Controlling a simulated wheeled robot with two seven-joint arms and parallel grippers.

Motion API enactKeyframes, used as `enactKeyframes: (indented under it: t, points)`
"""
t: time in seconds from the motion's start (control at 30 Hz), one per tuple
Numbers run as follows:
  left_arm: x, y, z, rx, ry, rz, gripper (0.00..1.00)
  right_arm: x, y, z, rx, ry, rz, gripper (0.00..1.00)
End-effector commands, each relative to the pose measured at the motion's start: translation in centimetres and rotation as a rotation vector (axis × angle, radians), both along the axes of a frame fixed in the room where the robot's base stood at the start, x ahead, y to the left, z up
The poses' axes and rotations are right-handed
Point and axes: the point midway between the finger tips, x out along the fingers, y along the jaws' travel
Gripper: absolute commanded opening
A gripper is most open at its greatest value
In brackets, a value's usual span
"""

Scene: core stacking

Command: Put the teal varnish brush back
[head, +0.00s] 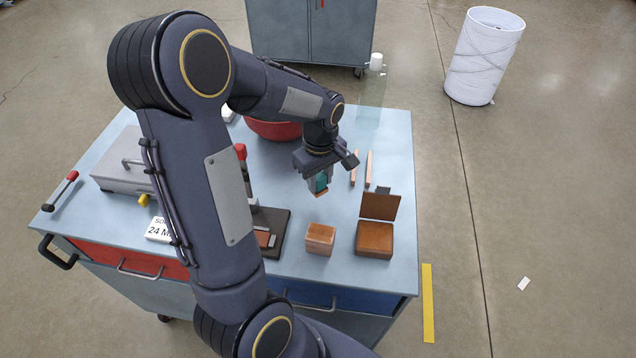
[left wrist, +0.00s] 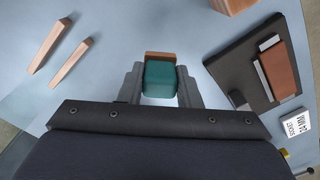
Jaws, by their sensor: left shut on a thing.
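The teal varnish brush (head: 318,182) is held in my left gripper (head: 322,176), above the right half of the table. In the left wrist view the teal part (left wrist: 160,80) sits between the two fingers, with a brown band (left wrist: 160,55) at its far end. My left gripper (left wrist: 160,84) is shut on it. The gripper body covers part of the brush in the head view. Whether the brush touches the tabletop I cannot tell. My right gripper is not in view.
A wooden block (head: 320,238) and a brown box with an upright panel (head: 375,239) stand at the front right. Two wooden sticks (head: 368,168) lie right of the gripper. A dark board (head: 274,222) is left of the block. A red bowl (head: 272,130) and a clear container (head: 371,100) are behind.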

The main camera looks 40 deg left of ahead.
Motion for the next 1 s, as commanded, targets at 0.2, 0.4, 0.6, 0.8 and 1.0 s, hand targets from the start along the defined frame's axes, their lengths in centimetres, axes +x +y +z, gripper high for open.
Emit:
enactKeyframes:
  t: [0.2, 0.4, 0.6, 0.8, 1.0]
  points:
    - [0.7, 1.1, -1.6, -0.001, 0.000, 0.001, 0.09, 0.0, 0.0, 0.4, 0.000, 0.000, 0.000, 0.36]
    - [0.8, 1.3, -4.3, -0.001, 0.003, -0.002, 0.09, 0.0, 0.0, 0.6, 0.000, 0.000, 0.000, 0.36]
    - [0.9, 1.3, -5.0, -0.001, -0.002, -0.001, 0.09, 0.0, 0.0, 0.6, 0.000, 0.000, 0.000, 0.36]
    - [0.9, 1.3, -5.2, 0.000, -0.001, -0.001, 0.09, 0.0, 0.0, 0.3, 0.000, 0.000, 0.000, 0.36]
    - [0.9, 1.3, -5.2, 0.000, -0.001, -0.001, 0.47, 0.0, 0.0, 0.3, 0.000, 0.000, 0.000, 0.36]
